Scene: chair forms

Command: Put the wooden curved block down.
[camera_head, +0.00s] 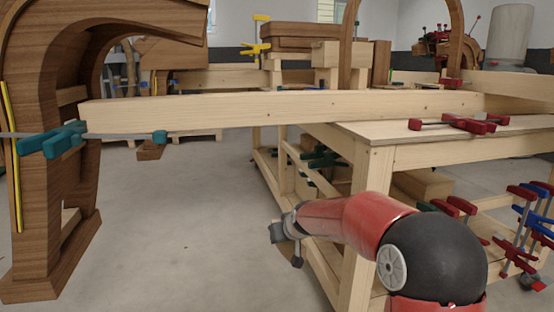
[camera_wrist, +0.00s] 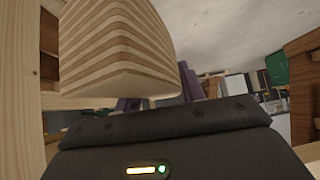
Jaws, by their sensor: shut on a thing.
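The wooden curved block (camera_wrist: 120,45) shows large in the wrist view, with light and dark laminated stripes and a rounded end. It is held just beyond the black body of my gripper, which fills the bottom of that view. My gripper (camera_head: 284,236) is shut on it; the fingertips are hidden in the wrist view. In the head view, my gripper is at the end of the red arm, left of the workbench's near leg and below its top. I cannot make out the block there.
A wooden workbench (camera_head: 404,157) stands at the right, with red clamps (camera_head: 460,122) on top. A long beam (camera_head: 280,109) spans from it to a large curved wooden form (camera_head: 50,110) at the left, where teal clamps (camera_head: 55,139) hold. Open concrete floor (camera_head: 190,220) lies between.

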